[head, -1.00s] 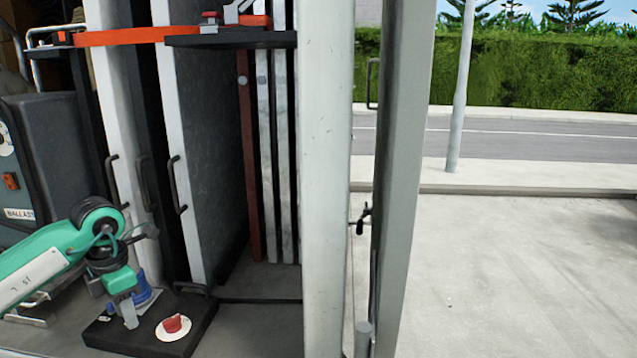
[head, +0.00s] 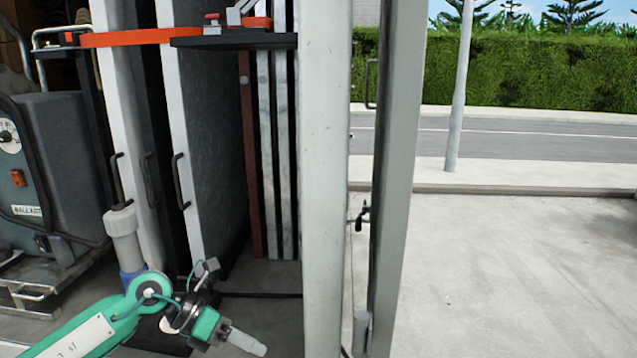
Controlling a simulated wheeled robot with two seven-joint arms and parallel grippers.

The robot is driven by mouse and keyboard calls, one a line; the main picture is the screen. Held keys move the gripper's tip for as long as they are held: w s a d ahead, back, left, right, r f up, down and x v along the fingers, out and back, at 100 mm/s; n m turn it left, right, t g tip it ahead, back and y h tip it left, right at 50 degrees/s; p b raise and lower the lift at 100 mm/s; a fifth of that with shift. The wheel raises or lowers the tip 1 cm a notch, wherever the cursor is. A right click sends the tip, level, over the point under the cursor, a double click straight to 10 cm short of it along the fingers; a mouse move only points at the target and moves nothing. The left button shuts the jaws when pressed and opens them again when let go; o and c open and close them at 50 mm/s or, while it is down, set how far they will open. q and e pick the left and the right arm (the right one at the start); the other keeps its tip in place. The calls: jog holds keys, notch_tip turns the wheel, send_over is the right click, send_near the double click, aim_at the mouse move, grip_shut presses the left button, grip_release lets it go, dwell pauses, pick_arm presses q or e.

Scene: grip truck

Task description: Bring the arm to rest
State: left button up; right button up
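My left arm comes in from the lower left, green with a white label panel. Its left gripper (head: 250,343) is low in the head view, left of the pale upright post, with its grey tip pointing right and slightly down. I see the fingers side-on, so I cannot tell whether they are open or shut. Nothing held shows at the tip. My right gripper is not in view.
A black box (head: 150,341) is mostly hidden. Tall panels with black handles (head: 180,180), a grey ballast unit (head: 60,170) and a pale post (head: 325,180) stand close by. Open pavement (head: 500,270) lies right.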

pick_arm(q)
jog(key=s+d+r+n+t+h, duration=0.2)
jog(key=d+r+n+t+h, duration=0.6)
jog(key=n+t, duration=0.4)
jog(key=s+a+f+n+t+y, duration=0.3)
jog(key=a+f+n+y, duration=1.4)
jog(key=n, duration=0.9)
jog(key=s+a+f+n+g+y, duration=0.1)
jog(key=s+f+n+g, duration=0.2)
jog(key=s+f+g, duration=0.6)
jog(key=s+f+n+g+y, duration=0.1)
jog(key=s+f+n+g, duration=0.15)
jog(key=s+f, duration=0.75)
jog(key=s+f+g, duration=0.1)
jog(key=s+f, duration=0.2)
jog(key=f, duration=2.2)
jog(key=s+a+f+g, duration=0.1)
jog(key=s+f, duration=0.9)
jog(key=s+a+f+p, duration=0.1)
jog(key=s+a+f, duration=0.1)
jog(key=s+f, duration=0.8)
jog(key=shift+a+f+m+g, duration=0.15)
jog(key=shift+a+m+g, duration=0.1)
jog(key=shift+m+g, duration=0.1)
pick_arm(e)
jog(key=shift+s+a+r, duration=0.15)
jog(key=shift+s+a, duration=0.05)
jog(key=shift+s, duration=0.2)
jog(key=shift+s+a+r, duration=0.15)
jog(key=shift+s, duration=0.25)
